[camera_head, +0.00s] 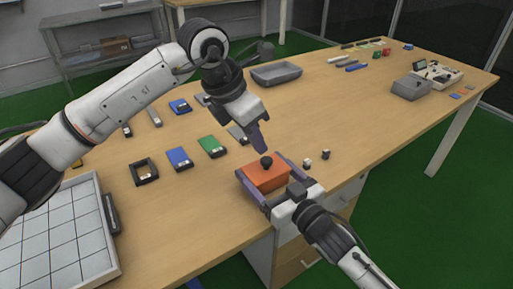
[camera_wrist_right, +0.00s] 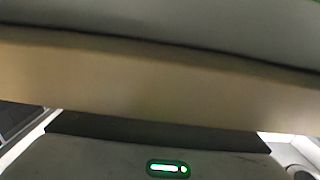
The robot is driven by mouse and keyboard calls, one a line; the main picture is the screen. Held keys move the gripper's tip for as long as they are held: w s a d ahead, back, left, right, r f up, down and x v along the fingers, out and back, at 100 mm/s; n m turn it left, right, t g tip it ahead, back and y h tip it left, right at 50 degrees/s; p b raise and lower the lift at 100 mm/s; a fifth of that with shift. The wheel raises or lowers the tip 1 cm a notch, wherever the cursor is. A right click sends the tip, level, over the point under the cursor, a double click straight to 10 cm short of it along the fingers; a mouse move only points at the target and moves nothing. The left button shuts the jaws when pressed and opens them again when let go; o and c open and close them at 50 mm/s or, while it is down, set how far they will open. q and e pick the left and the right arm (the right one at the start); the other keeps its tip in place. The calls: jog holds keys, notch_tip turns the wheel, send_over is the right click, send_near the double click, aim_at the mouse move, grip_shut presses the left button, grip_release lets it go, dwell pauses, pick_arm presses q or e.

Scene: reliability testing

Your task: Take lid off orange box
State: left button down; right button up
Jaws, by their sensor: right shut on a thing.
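The orange box (camera_head: 268,182) sits near the front edge of the wooden table, with a black round knob (camera_head: 266,161) on its orange top. My right gripper (camera_head: 259,165) reaches in from the front edge. It is shut on the box, one finger along each side. My left gripper (camera_head: 260,146) points down from above, its tip just above and slightly behind the knob. Contact with the knob is not clear, and its finger gap is hidden by the view angle. The right wrist view shows only a blurred tan band and a dark body with a green light; the box cannot be made out there.
The table (camera_head: 335,110) bears a green case (camera_head: 212,147), a blue case (camera_head: 179,158) and a black frame (camera_head: 144,171) left of the box. A grey tray (camera_head: 276,74) stands behind, and a white gridded panel (camera_head: 60,240) lies at left.

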pick_arm(q)
jog(key=shift+f, duration=0.1)
pick_arm(e)
jog(key=shift+f, duration=0.1)
jog(key=o, duration=1.4)
pick_arm(q)
jog(key=shift+a, duration=0.1)
pick_arm(e)
jog(key=shift+o, duration=0.8)
jog(key=shift+r, duration=0.2)
pick_arm(q)
jog(key=shift+f, duration=0.1)
